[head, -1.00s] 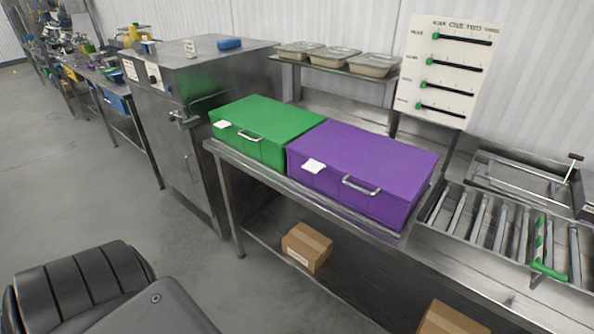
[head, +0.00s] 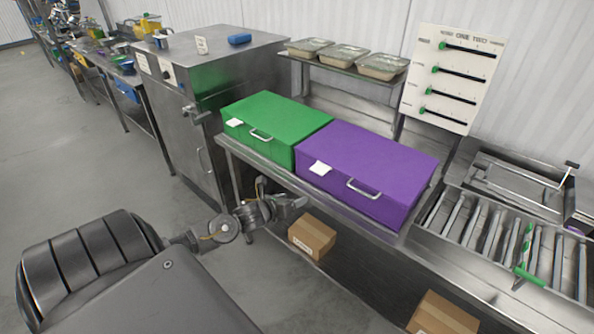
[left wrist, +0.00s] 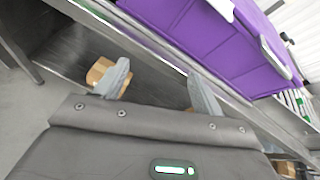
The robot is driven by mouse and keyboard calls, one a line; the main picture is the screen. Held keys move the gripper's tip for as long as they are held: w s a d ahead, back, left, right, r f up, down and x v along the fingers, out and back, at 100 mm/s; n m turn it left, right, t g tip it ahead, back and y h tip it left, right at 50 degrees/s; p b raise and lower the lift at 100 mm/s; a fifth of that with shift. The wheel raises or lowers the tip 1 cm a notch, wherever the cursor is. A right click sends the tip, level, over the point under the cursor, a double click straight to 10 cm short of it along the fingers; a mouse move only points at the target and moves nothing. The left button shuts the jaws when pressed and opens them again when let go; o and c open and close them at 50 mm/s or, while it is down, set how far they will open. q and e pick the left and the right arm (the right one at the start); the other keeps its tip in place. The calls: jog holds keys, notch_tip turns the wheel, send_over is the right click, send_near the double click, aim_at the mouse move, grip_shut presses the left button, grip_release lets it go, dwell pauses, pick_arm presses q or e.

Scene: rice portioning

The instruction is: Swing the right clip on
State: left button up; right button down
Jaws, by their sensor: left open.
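I cannot make out a part that is surely the right clip. A metal frame with a T-shaped handle (head: 571,165) stands at the far right in the head view. My left gripper (head: 284,194) is low in front of the bench edge, below the green box (head: 275,116) and the purple box (head: 370,160). In the left wrist view the two fingers of the left gripper (left wrist: 160,88) are spread and empty, with the purple box (left wrist: 190,40) beyond them. My right gripper is not in view.
A roller track (head: 480,225) with a green lever (head: 526,272) lies at the right. A slider board (head: 453,75) stands behind it. Covered trays (head: 343,57) sit on a shelf. A cardboard box (head: 311,237) lies under the bench. A steel cabinet (head: 215,60) stands left.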

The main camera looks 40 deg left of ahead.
aim_at(316, 172)
pick_arm(q)
notch_tip(316, 172, up, 9)
jog(key=w+d+m+t, duration=0.1)
jog(key=d+m, duration=0.1)
jog(key=m, duration=0.2)
jog(key=shift+h, duration=0.3)
jog(key=b+x, duration=0.4)
jog(key=x, duration=0.5)
jog(key=shift+w+r, duration=0.1)
jog(key=shift+w, duration=0.05)
jog(key=shift+r, duration=0.1)
jog(key=shift+c, duration=0.3)
jog(key=c, duration=0.5)
